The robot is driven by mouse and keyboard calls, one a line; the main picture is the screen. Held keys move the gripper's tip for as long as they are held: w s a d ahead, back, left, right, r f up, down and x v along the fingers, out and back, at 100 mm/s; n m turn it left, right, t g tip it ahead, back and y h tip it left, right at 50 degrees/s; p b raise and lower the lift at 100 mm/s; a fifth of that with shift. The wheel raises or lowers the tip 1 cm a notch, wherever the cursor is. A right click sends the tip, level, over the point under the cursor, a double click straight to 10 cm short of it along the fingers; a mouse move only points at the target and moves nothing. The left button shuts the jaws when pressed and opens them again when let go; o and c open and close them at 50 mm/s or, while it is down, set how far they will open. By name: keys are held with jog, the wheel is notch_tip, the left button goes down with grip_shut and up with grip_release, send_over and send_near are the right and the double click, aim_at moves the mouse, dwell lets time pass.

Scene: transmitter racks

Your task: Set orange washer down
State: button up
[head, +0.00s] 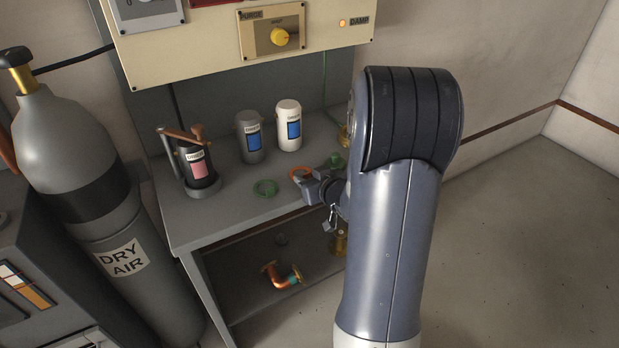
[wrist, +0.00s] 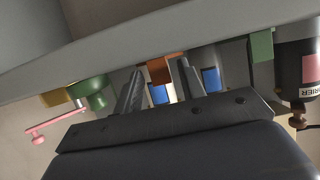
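The orange washer (head: 298,173) is at the right part of the grey bench top, at the tip of my gripper (head: 307,181). In the wrist view, which looks upside down, the orange washer (wrist: 160,70) fills the gap between the two fingers of my gripper (wrist: 159,75). The fingers appear to touch it on both sides. It sits at or very close to the bench surface; I cannot tell whether it rests on it. My arm covers the right end of the bench.
A green washer (head: 265,188) lies left of my gripper. Behind stand a grey bottle (head: 249,137), a white bottle (head: 289,126) and a dark canister (head: 198,165). A green part (head: 337,160) is close on the right.

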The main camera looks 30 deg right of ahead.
jog(key=shift+r, duration=0.25)
jog(key=p+v, duration=0.2)
jog(key=v, duration=1)
jog(key=b+x, duration=0.1)
jog(key=x, duration=1.1)
jog(key=shift+f+b, duration=0.15)
jog(key=shift+b, duration=0.25)
jog(key=shift+r+p, duration=0.4)
jog(key=shift+r, duration=0.7)
